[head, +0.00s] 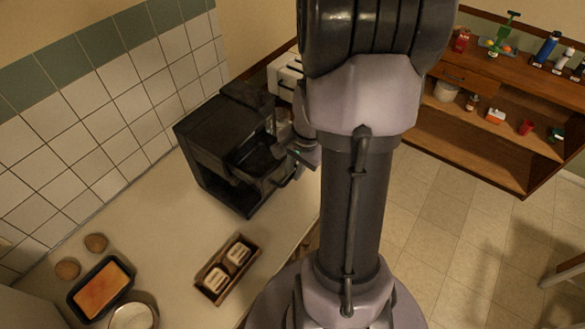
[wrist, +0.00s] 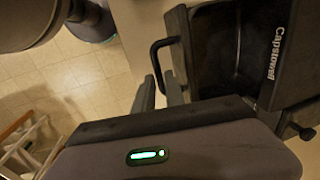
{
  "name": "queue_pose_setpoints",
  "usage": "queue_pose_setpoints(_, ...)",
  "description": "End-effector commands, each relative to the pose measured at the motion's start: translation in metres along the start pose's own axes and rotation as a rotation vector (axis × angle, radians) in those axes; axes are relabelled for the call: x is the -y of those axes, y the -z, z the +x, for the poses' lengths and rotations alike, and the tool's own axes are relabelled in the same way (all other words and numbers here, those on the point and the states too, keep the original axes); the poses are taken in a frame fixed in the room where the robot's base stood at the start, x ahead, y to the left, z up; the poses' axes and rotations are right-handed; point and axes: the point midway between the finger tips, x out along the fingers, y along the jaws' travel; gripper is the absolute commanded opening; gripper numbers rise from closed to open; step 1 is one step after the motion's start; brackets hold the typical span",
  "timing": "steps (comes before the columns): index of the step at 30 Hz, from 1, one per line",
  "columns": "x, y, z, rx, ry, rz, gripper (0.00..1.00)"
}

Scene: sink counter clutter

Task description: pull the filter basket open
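The black coffee machine (head: 215,150) stands on the counter by the tiled wall, and its side with the lettering "Capstowell" shows in the wrist view (wrist: 285,60). Its dark filter basket (wrist: 215,45) has a black loop handle (wrist: 155,58) on its left. My gripper (wrist: 160,90) has its two fingers apart, with the handle's bar reaching down between them. I see no clear grip on the bar. In the head view my gripper (head: 296,152) is at the front of the machine, and the arm hides part of this area.
A wooden box with two light items (head: 226,268) lies on the counter near the machine. A loaf pan (head: 101,290), two brown round items and a bowl (head: 133,316) stand at the lower left. A wooden shelf unit (head: 490,130) is at the right, across open floor.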

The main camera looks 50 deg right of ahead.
Motion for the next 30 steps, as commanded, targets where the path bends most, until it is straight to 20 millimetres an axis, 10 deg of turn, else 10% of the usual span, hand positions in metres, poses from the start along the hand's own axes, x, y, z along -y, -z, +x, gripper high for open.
queue_pose_setpoints(14,0.000,0.000,-0.009,0.001,0.001,0.002,0.32)
queue_pose_setpoints(30,0.001,0.001,-0.155,-0.003,0.001,0.001,0.32)
